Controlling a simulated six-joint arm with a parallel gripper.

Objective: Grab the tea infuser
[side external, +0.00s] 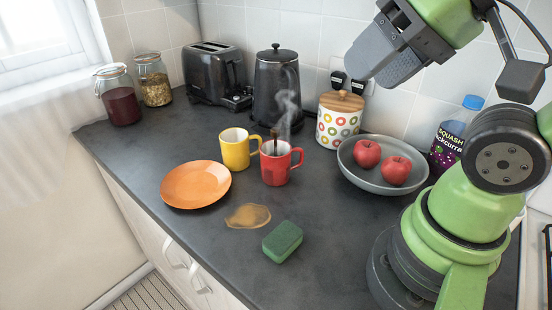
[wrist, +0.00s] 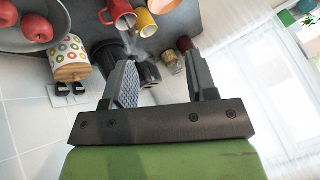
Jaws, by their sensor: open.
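A steaming red mug (side external: 277,168) stands mid-counter with its handle to the right. A thin dark upright piece, seemingly the tea infuser's handle (side external: 275,143), sticks up from it; the rest is hidden inside. The red mug also shows at the top of the wrist view (wrist: 121,14), where I cannot make out the infuser. My gripper (side external: 362,57) is high above the counter, right of and well above the mug. In the wrist view its two fingers (wrist: 158,65) are spread apart with nothing between them.
A yellow mug (side external: 236,152) stands close left of the red one. An orange plate (side external: 195,184), a spill (side external: 247,216) and a green sponge (side external: 283,241) lie in front. A kettle (side external: 275,88), a patterned canister (side external: 339,122) and an apple bowl (side external: 378,181) stand behind and right.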

